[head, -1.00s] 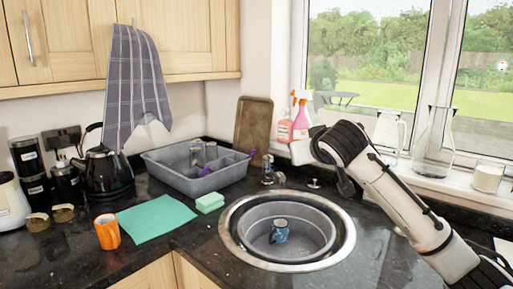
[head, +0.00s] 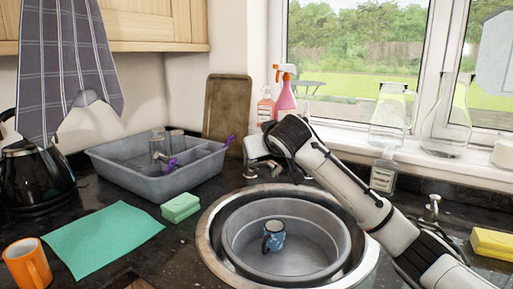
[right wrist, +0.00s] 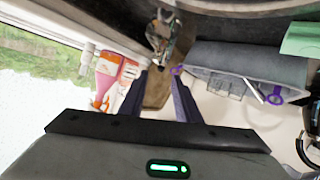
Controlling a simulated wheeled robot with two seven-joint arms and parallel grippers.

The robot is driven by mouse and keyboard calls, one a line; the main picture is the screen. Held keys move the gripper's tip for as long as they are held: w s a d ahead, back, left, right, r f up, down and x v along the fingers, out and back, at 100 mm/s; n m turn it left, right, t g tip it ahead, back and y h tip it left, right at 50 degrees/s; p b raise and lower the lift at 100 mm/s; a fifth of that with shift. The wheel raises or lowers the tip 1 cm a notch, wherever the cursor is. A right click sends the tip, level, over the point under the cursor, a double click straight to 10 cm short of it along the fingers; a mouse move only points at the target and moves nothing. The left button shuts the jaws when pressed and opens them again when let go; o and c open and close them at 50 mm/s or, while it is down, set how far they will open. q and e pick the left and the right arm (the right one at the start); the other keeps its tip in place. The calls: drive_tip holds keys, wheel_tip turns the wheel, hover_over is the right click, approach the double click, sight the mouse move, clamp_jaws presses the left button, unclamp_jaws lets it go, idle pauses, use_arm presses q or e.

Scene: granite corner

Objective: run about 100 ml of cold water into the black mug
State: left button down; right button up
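A small dark blue, speckled mug (head: 273,237) with a dark handle stands upright in the round grey bowl (head: 318,234) inside the sink (head: 208,238). I see no plainly black mug. My right gripper (head: 256,160) is above the back left of the sink, away from the mug, and hides much of the tap there. In the right wrist view its two dark fingers (right wrist: 163,76) stand apart with nothing between them, and the chrome tap (right wrist: 160,35) shows beyond their tips. I see no running water. My left gripper is not in view.
An orange mug (head: 27,263), a teal cloth (head: 100,240) and a green sponge (head: 181,208) lie left of the sink. A grey dish rack (head: 150,182) stands behind them. A soap bottle (head: 384,175) and glass jugs (head: 391,112) are behind my right arm.

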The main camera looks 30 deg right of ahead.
drive_tip(key=x, duration=0.7)
drive_tip(key=shift+w+f, duration=0.1)
drive_tip(key=shift+w, duration=0.15)
clamp_jaws()
